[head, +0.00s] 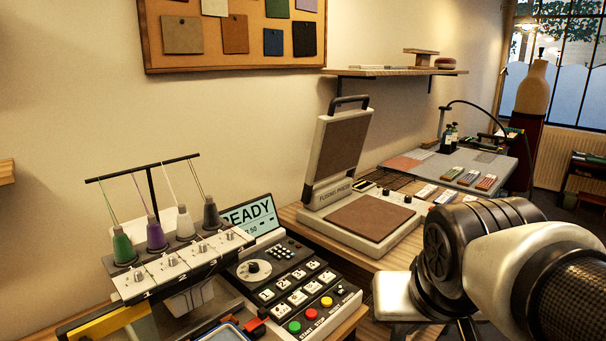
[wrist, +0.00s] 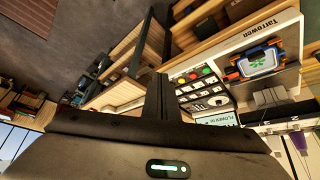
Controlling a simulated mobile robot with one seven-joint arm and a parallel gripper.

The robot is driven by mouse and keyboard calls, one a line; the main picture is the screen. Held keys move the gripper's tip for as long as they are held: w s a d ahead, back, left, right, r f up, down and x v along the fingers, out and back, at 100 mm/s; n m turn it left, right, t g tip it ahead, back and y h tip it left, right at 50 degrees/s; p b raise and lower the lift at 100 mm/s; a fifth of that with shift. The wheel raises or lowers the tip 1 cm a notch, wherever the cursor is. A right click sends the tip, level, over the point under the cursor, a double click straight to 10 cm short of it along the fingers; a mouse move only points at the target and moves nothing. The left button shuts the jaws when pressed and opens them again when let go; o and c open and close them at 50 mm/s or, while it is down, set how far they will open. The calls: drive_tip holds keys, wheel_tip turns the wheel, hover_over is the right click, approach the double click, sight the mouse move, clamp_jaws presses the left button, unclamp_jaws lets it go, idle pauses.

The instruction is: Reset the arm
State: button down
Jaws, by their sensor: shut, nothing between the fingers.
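My gripper (wrist: 158,82) shows in the wrist view with its dark fingers together and nothing between them. It is in the air, with the embroidery machine beyond it to the right. In the head view my arm reaches in from the lower right, and the gripper itself is not seen there. The embroidery machine (head: 183,262) stands at the lower left with several thread cones on top. Its screen (head: 248,218) reads READY. A blue-framed hoop with a green motif (wrist: 262,62) shows on the machine in the wrist view.
The fusing press (head: 336,150) stands open behind my arm, its brown lower plate (head: 372,216) bare. A grey-topped table (head: 500,160) with swatches and bottles is farther right. A wall shelf (head: 395,72) hangs above the press. Dark floor (wrist: 60,50) is clear at the wrist view's upper left.

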drive_tip(key=s+a+n+p, duration=0.1)
drive_tip(key=s+a, duration=0.1)
drive_tip(key=s, duration=0.2)
wheel_tip(320, 180, up, 15)
drive_tip(key=p, duration=1.4)
drive_tip(key=shift+d+g+y, duration=0.3)
drive_tip(key=shift+d+y, duration=0.05)
drive_tip(key=shift+y, duration=0.05)
